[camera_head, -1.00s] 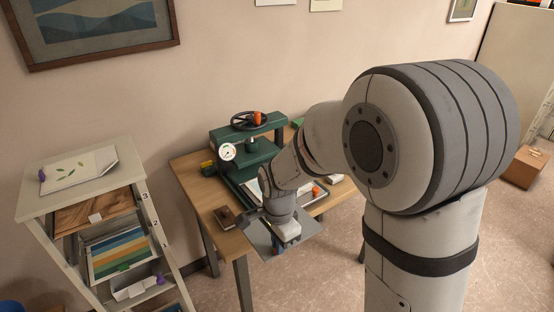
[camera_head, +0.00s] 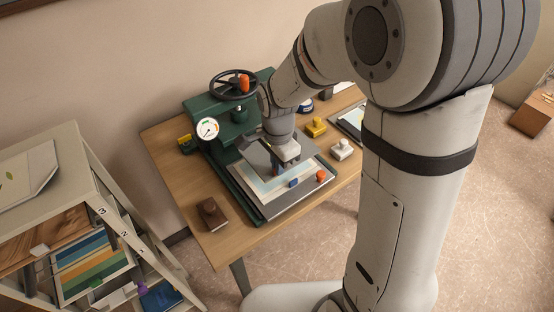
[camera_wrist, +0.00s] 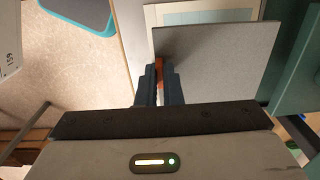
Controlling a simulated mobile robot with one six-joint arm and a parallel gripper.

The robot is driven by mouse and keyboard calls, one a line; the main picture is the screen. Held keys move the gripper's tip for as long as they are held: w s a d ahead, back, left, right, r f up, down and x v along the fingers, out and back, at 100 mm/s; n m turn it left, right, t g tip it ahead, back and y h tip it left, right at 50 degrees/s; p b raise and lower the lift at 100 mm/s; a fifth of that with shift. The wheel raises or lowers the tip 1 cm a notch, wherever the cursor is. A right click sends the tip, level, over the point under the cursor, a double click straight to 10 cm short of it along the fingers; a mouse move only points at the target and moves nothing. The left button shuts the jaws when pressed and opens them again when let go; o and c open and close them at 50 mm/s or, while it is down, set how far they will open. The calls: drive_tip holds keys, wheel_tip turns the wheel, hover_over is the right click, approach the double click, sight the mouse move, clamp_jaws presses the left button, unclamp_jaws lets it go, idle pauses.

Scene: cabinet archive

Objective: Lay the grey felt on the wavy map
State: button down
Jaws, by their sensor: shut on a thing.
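My gripper (camera_head: 277,170) is shut on the edge of the grey felt (camera_head: 258,158), a flat square sheet. In the wrist view the felt (camera_wrist: 222,70) extends beyond my fingers (camera_wrist: 157,88), with a bit of orange between them. The wavy map (camera_head: 252,183), pale blue and cream, lies on the bed of the green press. The felt is over part of it; I cannot tell whether they touch. The map's pale border (camera_wrist: 185,15) shows past the felt in the wrist view.
The green press (camera_head: 205,108) with handwheel (camera_head: 233,85) stands behind the felt. A brown block (camera_head: 212,213), yellow piece (camera_head: 316,127) and white piece (camera_head: 342,149) stand on the table (camera_head: 165,160).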

sight(275, 176)
drive_tip(key=shift+a, duration=0.15)
drive_tip(key=shift+s+a, duration=0.1)
drive_tip(key=shift+f, duration=0.15)
drive_tip(key=shift+s+f+b, duration=0.1)
drive_tip(key=shift+f+b, duration=2.4)
drive_tip(key=shift+f, duration=0.4)
drive_tip(key=shift+f, duration=0.15)
drive_tip(key=shift+f+b, duration=0.25)
drive_tip(key=shift+b, duration=0.15)
drive_tip(key=c, duration=1.5)
unclamp_jaws()
drive_tip(key=shift+r, duration=0.1)
drive_tip(key=shift+c, duration=0.4)
